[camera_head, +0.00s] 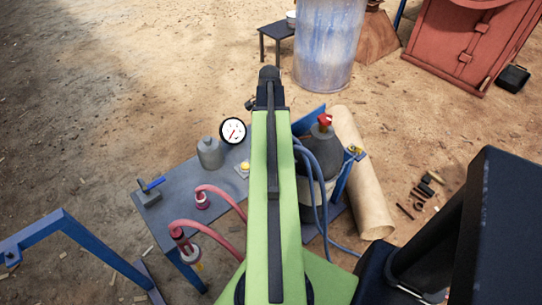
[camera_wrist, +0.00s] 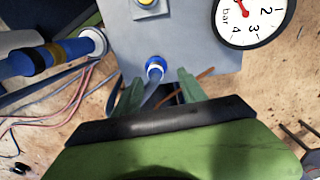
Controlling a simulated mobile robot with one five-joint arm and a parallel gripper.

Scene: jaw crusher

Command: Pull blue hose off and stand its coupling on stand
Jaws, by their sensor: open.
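In the wrist view, my gripper (camera_wrist: 158,80) is open, its two green fingers apart. A blue coupling with a white ring (camera_wrist: 155,68) sits on a grey plate (camera_wrist: 195,40), just beyond and between the fingertips. A greyish blue hose (camera_wrist: 152,97) runs from it back between the fingers. I cannot tell whether a finger touches it. In the head view, blue hose (camera_head: 312,180) loops down right of my green arm, which hides my gripper and the coupling. I cannot make out for sure which thing is the stand.
Blue frame (camera_head: 85,240) is at left.

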